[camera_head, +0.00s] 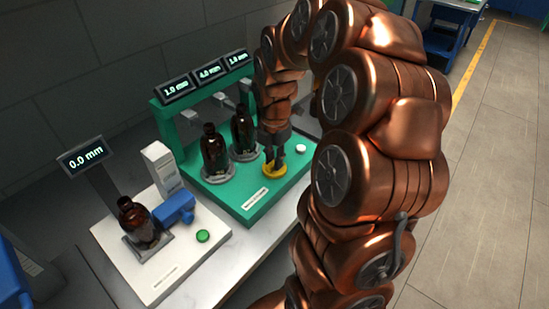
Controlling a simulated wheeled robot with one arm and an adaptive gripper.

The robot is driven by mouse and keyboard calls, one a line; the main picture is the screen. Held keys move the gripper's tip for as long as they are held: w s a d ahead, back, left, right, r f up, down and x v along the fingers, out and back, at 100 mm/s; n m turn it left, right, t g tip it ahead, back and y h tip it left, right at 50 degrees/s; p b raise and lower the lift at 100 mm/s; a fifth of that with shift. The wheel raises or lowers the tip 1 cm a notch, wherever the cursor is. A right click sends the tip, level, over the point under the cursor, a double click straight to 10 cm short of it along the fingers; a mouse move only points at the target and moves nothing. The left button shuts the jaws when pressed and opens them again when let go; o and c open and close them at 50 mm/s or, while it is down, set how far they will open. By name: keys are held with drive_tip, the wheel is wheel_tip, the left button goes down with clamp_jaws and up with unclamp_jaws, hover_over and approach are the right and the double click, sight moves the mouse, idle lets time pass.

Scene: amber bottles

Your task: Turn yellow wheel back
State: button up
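The yellow wheel (274,170) lies flat on the front right part of the green station (238,197). My gripper (275,160) points down right over the wheel, its dark fingers at or just above the wheel's middle. Part of the wheel is hidden behind the fingers. I cannot tell whether the fingers touch the wheel or how far apart they are. Two amber bottles, one (215,152) at the left and one (243,133) further back, stand upright on round holders on the green station. Displays above read 1.0, 4.0 and 1.0 mm.
A white button (300,148) sits right of the wheel. At the left, a white station (165,262) carries a tilted amber bottle (137,222), a blue device (175,209), a green button (203,236) and a 0.0 mm display (84,156). My copper arm covers the centre right.

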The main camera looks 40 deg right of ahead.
clamp_jaws()
